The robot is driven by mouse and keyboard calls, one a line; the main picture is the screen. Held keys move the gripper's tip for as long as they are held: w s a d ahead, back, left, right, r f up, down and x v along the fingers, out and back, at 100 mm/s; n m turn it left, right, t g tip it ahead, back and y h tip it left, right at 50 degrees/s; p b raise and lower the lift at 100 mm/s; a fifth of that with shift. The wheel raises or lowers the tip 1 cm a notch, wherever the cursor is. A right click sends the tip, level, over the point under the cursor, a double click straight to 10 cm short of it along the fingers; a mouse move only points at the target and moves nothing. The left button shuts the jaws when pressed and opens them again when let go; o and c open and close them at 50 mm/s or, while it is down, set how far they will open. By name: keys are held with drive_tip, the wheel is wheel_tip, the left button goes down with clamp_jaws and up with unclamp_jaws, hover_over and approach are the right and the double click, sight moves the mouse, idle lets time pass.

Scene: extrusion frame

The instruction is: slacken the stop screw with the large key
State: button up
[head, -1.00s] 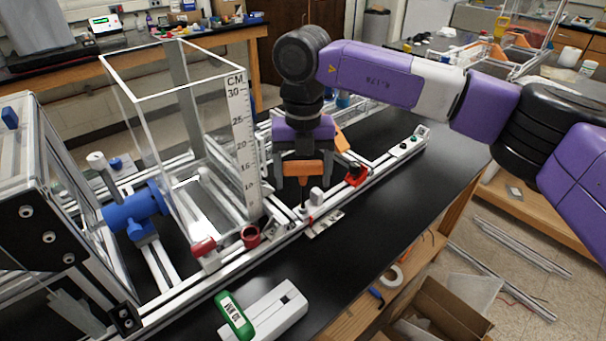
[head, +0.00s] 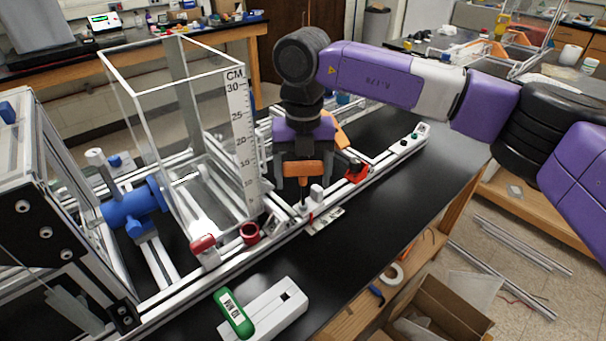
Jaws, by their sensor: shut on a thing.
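My gripper (head: 304,180) points down over the front rail of the extrusion frame. It is shut on the orange handle of the large key (head: 303,170). The key's dark shaft runs down from the handle to the white stop block (head: 314,197) on the rail. The shaft's tip meets the block area, but the stop screw itself is too small and hidden to make out. I cannot tell whether the tip sits in the screw.
A clear tank with a CM scale (head: 238,130) stands left of my gripper. A red clamp (head: 357,171) is on the rail to the right, and a red ring (head: 250,233) to the left. A green-and-white device (head: 262,312) lies on the black bench in front.

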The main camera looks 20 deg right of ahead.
sight(303, 163)
drive_tip(key=shift+f, duration=0.1)
drive_tip(key=n, duration=0.3)
idle(0.5)
drive_tip(key=shift+m, duration=1)
drive_tip(key=shift+r+p, duration=0.8)
drive_tip(key=shift+r, duration=0.75)
drive_tip(key=shift+r+p, duration=0.85)
drive_tip(key=shift+r, duration=0.65)
